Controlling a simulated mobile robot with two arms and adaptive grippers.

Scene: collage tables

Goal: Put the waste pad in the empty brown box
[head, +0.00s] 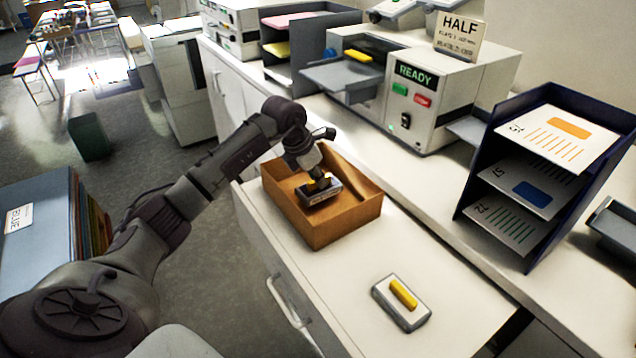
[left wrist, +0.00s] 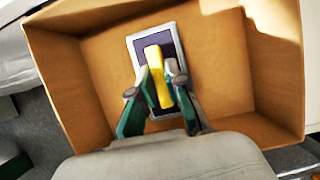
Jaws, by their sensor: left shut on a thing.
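The open brown box (head: 340,232) stands on the pulled-out white counter section. My left gripper (head: 318,181) reaches down into it and is shut on the yellow handle of the waste pad (head: 322,197), a dark-topped block with a pale rim. The left wrist view shows the pad (left wrist: 181,47) within the walls of the box (left wrist: 225,85), with the gripper fingers (left wrist: 160,88) on both sides of the yellow handle. I cannot tell whether the pad touches the box floor. Nothing else shows in the box. My right gripper is not in view.
A second, grey pad with a yellow handle (head: 402,294) lies on the counter, right of the box. A machine marked READY (head: 440,100) stands behind, with a dark paper rack (head: 487,150) at the right. The counter between box and grey pad is clear.

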